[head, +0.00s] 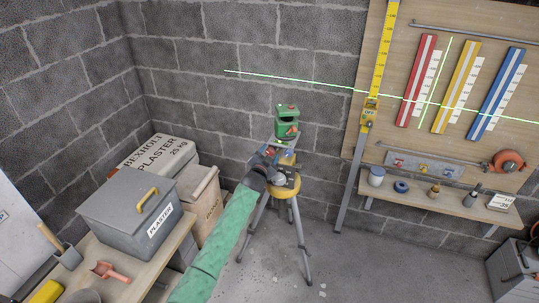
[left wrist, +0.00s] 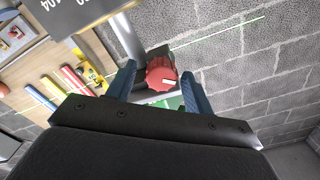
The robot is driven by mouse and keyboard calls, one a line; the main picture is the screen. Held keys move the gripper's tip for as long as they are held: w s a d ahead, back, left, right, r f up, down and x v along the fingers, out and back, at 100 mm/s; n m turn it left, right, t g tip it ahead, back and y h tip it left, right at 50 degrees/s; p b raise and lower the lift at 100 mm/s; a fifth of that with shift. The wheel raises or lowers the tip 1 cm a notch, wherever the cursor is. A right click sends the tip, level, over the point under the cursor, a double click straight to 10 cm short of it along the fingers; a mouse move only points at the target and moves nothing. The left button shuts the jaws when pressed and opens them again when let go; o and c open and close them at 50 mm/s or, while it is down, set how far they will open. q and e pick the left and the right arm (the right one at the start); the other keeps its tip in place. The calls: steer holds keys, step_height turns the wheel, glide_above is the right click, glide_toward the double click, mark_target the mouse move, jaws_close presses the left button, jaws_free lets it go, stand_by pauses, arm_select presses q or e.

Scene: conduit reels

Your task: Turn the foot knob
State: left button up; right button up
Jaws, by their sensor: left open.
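A round red knob (left wrist: 160,76) with a white mark shows in the left wrist view. My left gripper (left wrist: 158,78) is open, with one blue finger on each side of the knob and a visible gap to each. In the head view my left gripper (head: 270,152) is just below the green laser level (head: 287,122), which stands on a tripod (head: 298,222) with a yellow head. The gripper and wrist hide part of the level's mount there. My right gripper is not in view.
A grey plaster box (head: 125,208) sits on a bench at left. A green laser line crosses the wall.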

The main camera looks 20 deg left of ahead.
arm_select(q)
steer(key=shift+s+f+b, duration=0.2)
steer(key=shift+s+b, duration=0.1)
steer(key=shift+s, duration=0.25)
steer(key=s+b, duration=0.2)
steer(key=s, duration=0.4)
steer(key=shift+s+r, duration=0.2)
steer(key=shift+s, duration=0.15)
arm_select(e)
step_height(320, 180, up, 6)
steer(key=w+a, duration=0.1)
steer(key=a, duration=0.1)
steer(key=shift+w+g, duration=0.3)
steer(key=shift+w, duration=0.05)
arm_select(q)
steer(key=shift+a, duration=0.1)
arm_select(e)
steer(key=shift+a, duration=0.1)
